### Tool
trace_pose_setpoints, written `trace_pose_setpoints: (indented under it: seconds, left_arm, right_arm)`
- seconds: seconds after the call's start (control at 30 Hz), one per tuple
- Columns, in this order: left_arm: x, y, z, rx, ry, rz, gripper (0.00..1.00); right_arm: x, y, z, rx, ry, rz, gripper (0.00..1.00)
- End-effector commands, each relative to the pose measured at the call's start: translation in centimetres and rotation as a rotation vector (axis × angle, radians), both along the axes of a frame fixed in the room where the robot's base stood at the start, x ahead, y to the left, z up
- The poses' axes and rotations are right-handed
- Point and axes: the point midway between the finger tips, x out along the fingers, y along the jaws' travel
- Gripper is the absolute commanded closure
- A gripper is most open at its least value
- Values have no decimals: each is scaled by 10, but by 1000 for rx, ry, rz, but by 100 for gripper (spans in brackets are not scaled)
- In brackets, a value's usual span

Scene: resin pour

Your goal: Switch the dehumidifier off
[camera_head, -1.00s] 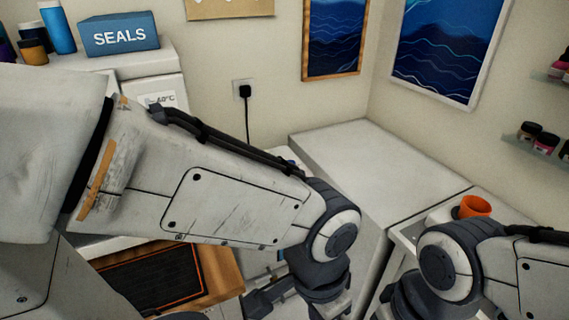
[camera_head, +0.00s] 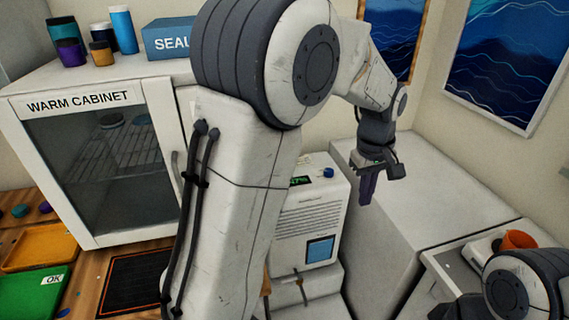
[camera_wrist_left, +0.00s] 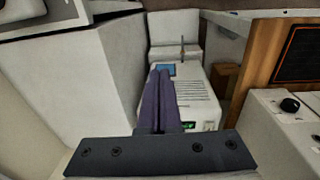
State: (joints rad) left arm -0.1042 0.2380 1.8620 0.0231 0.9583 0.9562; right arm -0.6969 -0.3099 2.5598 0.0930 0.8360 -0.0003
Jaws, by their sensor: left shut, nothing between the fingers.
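The dehumidifier (camera_head: 312,222) is a white box with front slats, a blue window, a lit green display (camera_head: 300,181) and a blue knob (camera_head: 328,172) on top. My left arm hides its left side in the head view. My left gripper (camera_head: 366,201) has dark purple fingers, pointing down, shut and empty. It hangs to the right of the dehumidifier in the head view, apart from the knob. In the left wrist view the dehumidifier (camera_wrist_left: 200,90) lies beyond the shut fingers (camera_wrist_left: 158,72), which cover part of it.
The warm cabinet (camera_head: 86,100) stands left on a wooden bench, with a dark mat (camera_head: 130,283) and yellow and green trays in front. A long white worktop (camera_head: 420,190) runs to the right, largely bare. An orange cup (camera_head: 518,239) stands near my right arm.

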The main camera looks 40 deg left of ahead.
Motion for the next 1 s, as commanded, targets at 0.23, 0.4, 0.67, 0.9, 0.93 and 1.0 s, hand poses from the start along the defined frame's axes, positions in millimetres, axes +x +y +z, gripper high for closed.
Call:
trace_pose_setpoints:
  seconds: [0.23,0.4,0.67,0.9,0.93,1.0]
  left_arm:
    - [98,210,-7,-16,-19,1038,100]
    - [100,302,-21,-27,-40,1437,100]
    - [96,331,-26,-30,-51,1575,100]
    - [96,330,-27,-31,-50,1571,100]
    - [97,330,-28,-30,-50,1571,100]
    - [97,331,-33,-30,-50,1570,100]
  right_arm:
    - [0,0,29,0,0,0,50]
    - [0,0,36,0,0,0,50]
    - [0,0,36,0,0,0,50]
    - [0,0,37,0,0,0,50]
    - [0,0,37,0,0,0,50]
    - [0,0,39,0,0,0,50]
